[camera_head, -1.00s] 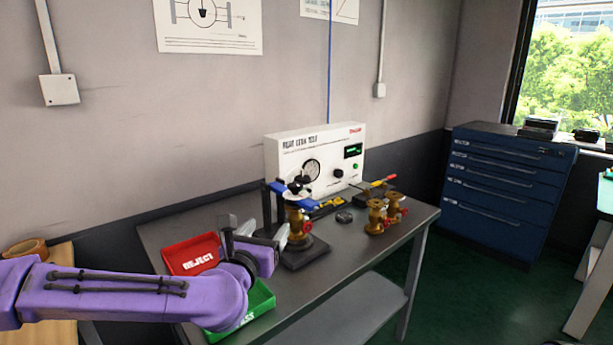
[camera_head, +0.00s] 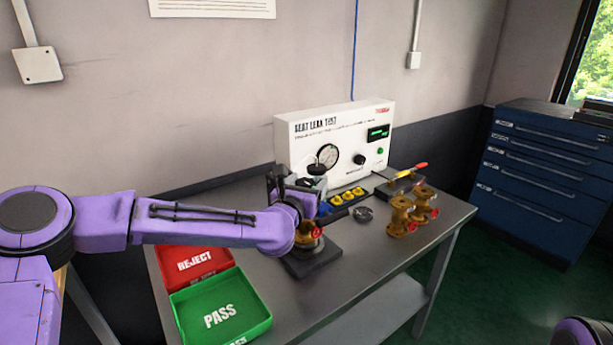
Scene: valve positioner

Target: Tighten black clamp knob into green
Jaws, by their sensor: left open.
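The black clamp knob (camera_head: 317,169) stands over the clamp fixture on the bench, in front of the test box's dial. My left gripper (camera_head: 316,186) is open and close to the knob, just below it. Whether its fingers touch the knob cannot be told. A brass valve (camera_head: 309,240) sits in the fixture, mostly hidden behind my left wrist; its dark base plate (camera_head: 318,264) shows below. The white seat leak test box (camera_head: 300,151) has a round gauge, a green-lit display (camera_head: 378,133) and a green button (camera_head: 380,151). My right gripper is out of view.
A red REJECT tray (camera_head: 196,262) and a green PASS tray (camera_head: 220,318) lie at the bench's left front. Brass valves (camera_head: 402,218) with red parts stand to the right.

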